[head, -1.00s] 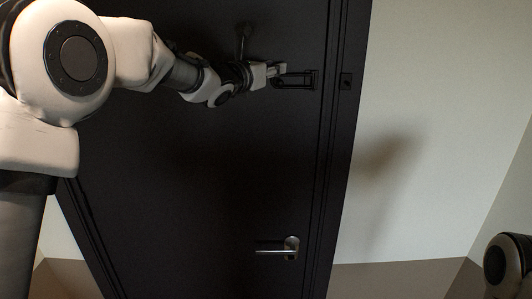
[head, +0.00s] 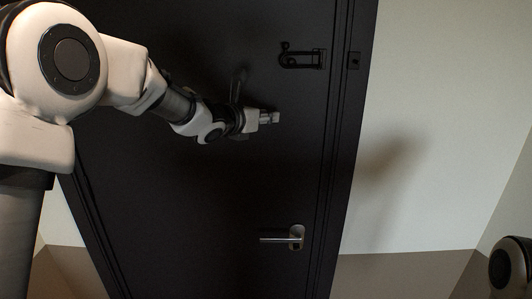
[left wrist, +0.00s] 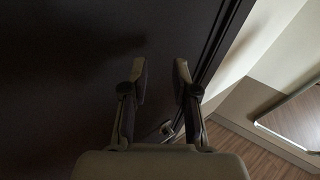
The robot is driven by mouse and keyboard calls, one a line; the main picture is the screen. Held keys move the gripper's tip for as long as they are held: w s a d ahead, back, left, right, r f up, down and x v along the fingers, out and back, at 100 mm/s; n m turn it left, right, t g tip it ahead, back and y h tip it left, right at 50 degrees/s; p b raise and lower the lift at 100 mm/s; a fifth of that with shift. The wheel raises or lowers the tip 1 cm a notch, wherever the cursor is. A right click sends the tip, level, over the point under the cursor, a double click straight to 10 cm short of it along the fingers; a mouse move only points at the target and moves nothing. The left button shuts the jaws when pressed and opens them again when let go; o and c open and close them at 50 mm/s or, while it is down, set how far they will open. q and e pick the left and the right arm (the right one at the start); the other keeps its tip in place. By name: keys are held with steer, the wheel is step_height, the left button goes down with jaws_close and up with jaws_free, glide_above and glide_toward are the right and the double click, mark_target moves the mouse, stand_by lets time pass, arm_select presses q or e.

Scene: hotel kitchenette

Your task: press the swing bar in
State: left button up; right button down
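The black swing bar (head: 302,59) is on the upper right part of the dark door (head: 200,210). It lies along the door face, pointing left from its mount, with a small knob at its left end. A small black catch (head: 354,61) is on the door frame to its right. My left gripper (head: 274,117) is below and slightly left of the bar, apart from it, near the door. In the left wrist view its two fingers (left wrist: 161,78) are apart with nothing between them. The bar cannot be made out in that view. My right gripper is not in view.
A silver lever handle (head: 290,238) is lower on the door and shows partly in the left wrist view (left wrist: 167,129). A pale wall (head: 430,130) is right of the frame. The door face between handle and gripper is clear.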

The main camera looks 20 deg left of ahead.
arm_select(q)
steer(key=shift+n+g+y, duration=0.3)
steer(key=shift+g, duration=0.5)
steer(key=f, duration=0.9)
steer(key=shift+w+d+f, duration=0.2)
steer(key=shift+f, duration=0.2)
steer(key=shift+c, duration=0.3)
